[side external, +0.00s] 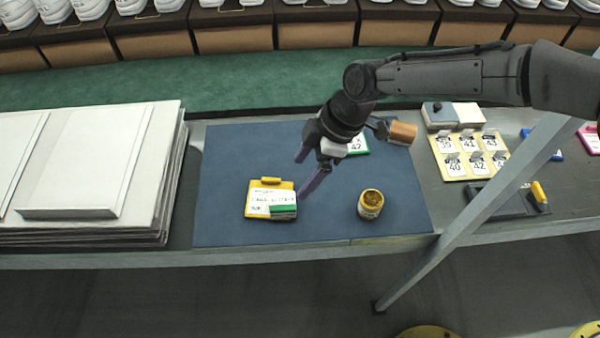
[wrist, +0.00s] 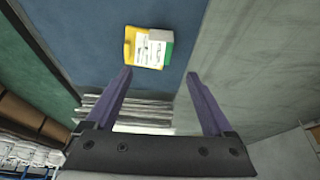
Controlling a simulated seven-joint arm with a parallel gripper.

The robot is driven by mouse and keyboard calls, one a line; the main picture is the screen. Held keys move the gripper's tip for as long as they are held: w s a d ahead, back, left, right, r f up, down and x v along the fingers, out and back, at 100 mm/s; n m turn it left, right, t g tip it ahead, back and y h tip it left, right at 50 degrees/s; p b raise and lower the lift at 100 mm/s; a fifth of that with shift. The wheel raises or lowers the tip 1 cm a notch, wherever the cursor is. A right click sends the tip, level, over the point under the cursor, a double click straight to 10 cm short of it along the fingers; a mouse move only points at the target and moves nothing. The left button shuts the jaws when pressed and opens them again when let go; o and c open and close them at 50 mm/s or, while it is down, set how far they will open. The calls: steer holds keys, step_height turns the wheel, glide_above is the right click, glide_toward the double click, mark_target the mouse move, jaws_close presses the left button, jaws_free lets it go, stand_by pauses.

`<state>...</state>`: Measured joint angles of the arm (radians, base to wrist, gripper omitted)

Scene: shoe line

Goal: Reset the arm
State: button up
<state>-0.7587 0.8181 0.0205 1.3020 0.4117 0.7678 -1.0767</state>
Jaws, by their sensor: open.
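My gripper (side external: 304,174) hangs over the dark blue mat (side external: 225,165) in the side external view, with its two purple fingers apart and nothing between them. In the wrist view my gripper (wrist: 158,85) also shows open and empty. A yellow clipboard-like card (side external: 257,185) with written lines lies on the mat, left of and below the fingers. A green-edged block (side external: 283,210) sits at its lower right corner. Both show beyond the fingertips in the wrist view, the card (wrist: 129,46) and the block (wrist: 160,38).
An open yellow jar (side external: 371,203) stands on the mat to the right. A green card (side external: 359,146) lies behind my gripper. White flat boards (side external: 100,160) are stacked at left. A numbered tag board (side external: 466,157) and dark tray (side external: 505,200) are at right. Shoes on boxes line the back.

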stand_by(0.5)
steer(key=s+d+r+m+g+y, duration=0.1)
steer(key=s+d+r+m+g, duration=0.4)
steer(key=s+r, duration=0.55)
steer(key=s+d+r+m+g, duration=0.25)
steer(key=s+d+r, duration=0.35)
steer(key=s+r, duration=0.4)
steer(key=s+d+r+m+g+y, duration=0.1)
steer(key=s+d+r+m+g, duration=0.1)
steer(key=s+d+r+m, duration=0.6)
steer(key=w+d+f+t+h, duration=0.1)
steer(key=d+f+t+h, duration=0.1)
steer(key=d+t, duration=0.3)
steer(key=w+d+f+m+t+h, duration=0.1)
steer(key=d+f+t, duration=0.4)
steer(key=d, duration=0.8)
steer(key=w+d+f+m+t+h, duration=0.1)
steer(key=w+d+f+t+h, duration=0.2)
steer(key=d, duration=0.6)
steer(key=shift+d+f+t, duration=0.25)
steer(key=shift+f+t, duration=0.05)
steer(key=shift+t, duration=0.75)
